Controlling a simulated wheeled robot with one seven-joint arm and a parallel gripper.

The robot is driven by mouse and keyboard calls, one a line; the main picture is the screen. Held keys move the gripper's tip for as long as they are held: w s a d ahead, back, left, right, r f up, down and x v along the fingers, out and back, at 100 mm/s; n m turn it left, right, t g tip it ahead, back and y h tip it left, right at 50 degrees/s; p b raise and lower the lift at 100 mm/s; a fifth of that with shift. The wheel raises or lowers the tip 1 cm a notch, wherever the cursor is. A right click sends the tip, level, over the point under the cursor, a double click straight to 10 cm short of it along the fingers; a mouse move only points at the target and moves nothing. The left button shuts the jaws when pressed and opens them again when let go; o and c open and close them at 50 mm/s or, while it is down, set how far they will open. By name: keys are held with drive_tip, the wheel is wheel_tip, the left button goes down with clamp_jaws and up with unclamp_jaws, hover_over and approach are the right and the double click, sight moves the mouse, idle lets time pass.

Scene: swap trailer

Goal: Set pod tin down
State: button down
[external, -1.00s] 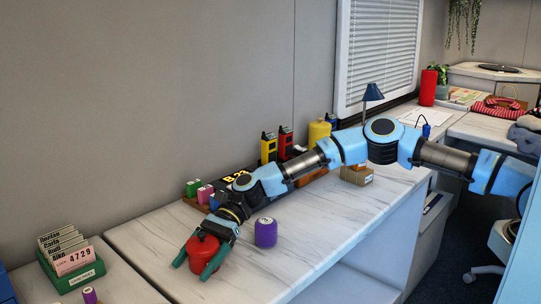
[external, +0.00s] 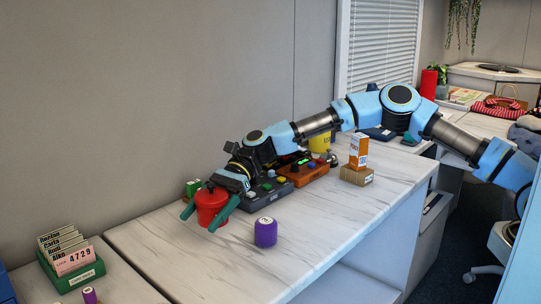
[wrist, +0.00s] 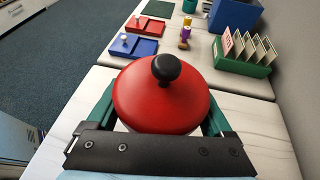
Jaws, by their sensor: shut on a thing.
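The pod tin appears to be the red round tin (external: 211,204), which has a domed red lid with a black knob in the wrist view (wrist: 160,98). My gripper (external: 206,214) has its green fingers on either side of the tin and is shut on it. The tin is upright and seems to be held above the pale marbled counter (external: 190,265), near its left end. In the wrist view my gripper (wrist: 160,122) grips the tin's sides below the lid. The tin's underside is hidden in the wrist view.
A purple canister (external: 265,232) stands right of the tin. A dark device (external: 266,192) and an orange box (external: 305,173) lie behind it. A green card file (external: 70,265) stands on the left counter. The front counter is clear.

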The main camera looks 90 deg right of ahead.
drive_tip(key=s+d+p, duration=0.1)
drive_tip(key=s+d, duration=0.7)
drive_tip(key=d, duration=0.1)
drive_tip(key=m+t+h+p, duration=0.1)
drive_tip(key=m+t+p, duration=0.1)
hover_over(284, 226)
wheel_tip(284, 226, down, 5)
drive_tip(key=shift+f, duration=2.35)
drive_tip(key=shift+f, duration=0.15)
unclamp_jaws()
